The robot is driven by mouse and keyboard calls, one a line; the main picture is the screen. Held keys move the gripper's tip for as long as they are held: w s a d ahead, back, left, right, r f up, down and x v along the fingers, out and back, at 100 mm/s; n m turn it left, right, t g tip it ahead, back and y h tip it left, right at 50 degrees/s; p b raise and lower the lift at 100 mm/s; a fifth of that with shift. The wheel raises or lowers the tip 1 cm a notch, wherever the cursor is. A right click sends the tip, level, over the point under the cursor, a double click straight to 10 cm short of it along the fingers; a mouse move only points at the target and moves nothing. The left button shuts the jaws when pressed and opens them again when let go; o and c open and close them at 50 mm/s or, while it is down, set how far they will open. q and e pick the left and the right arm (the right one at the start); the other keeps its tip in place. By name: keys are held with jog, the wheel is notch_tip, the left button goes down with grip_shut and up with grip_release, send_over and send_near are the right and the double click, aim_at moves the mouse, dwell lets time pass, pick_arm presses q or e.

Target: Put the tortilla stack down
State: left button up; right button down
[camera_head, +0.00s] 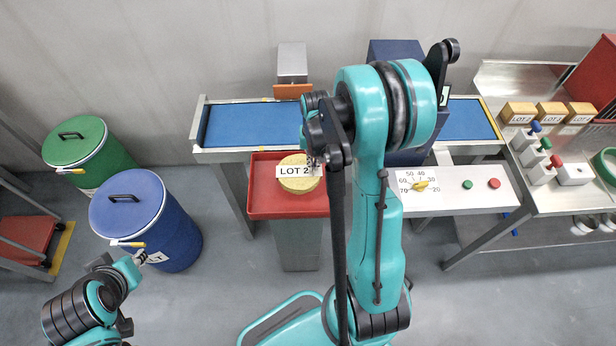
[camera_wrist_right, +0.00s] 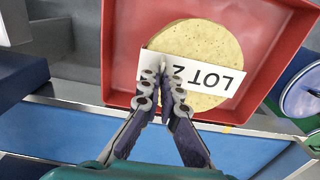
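The tortilla stack (camera_head: 297,182) is a round yellow pile with a white band marked LOT 2. It is inside the red tray (camera_head: 258,203) in the head view, and whether it touches the tray floor cannot be told. In the right wrist view the stack (camera_wrist_right: 200,45) lies within the red walls. My right gripper (camera_wrist_right: 164,80) has its fingertips close together on the white band at the stack's edge, with a small pale piece between them. In the head view the right arm partly hides this spot.
A blue conveyor (camera_head: 245,124) runs behind the tray. A dial panel (camera_head: 445,201) with buttons is to the right. A blue drum (camera_head: 150,235) and a green drum (camera_head: 100,160) stand left. A steel bench (camera_head: 555,195) holds several yellow blocks.

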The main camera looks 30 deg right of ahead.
aim_at(309, 175)
jog(key=shift+s+a+f, duration=0.2)
jog(key=shift+a+f, duration=0.55)
jog(key=shift+a, duration=0.3)
jog(key=shift+f+b, duration=0.6)
jog(key=shift+f, duration=1.3)
jog(key=shift+f, duration=0.15)
jog(key=c, duration=1.7)
grip_release()
